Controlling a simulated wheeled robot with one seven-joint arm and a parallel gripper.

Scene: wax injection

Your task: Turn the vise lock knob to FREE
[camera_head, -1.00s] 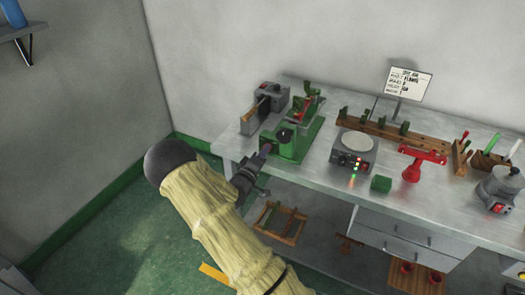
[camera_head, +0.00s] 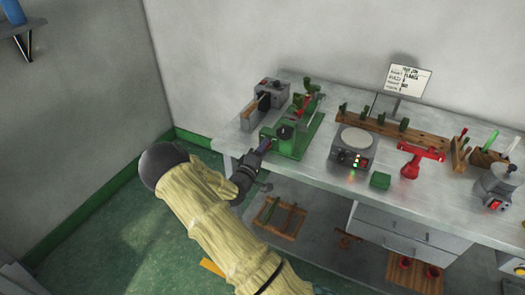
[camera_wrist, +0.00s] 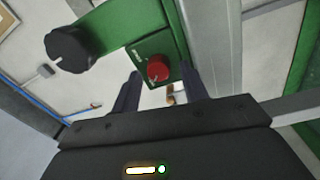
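The green vise (camera_head: 293,143) stands at the bench's left front part, with a dark round knob on top that also shows in the wrist view as a black knob (camera_wrist: 75,49) with a white line. In the wrist view, a red knob (camera_wrist: 158,70) sits on a green plate (camera_wrist: 150,45) with small white marks, too small to read. Which knob is the vise lock is not clearly shown. My gripper (camera_wrist: 160,78) is open, its two dark fingers on either side of the red knob's line, apparently short of gripping it. In the head view my gripper (camera_head: 262,147) is at the vise's front.
A grey box-shaped device (camera_head: 271,92) stands behind the vise to the left. A grey unit with a round pale plate (camera_head: 356,140), a green block (camera_head: 380,180) and a red stand (camera_head: 412,165) are to the right. A lower shelf (camera_head: 310,230) lies under the bench top.

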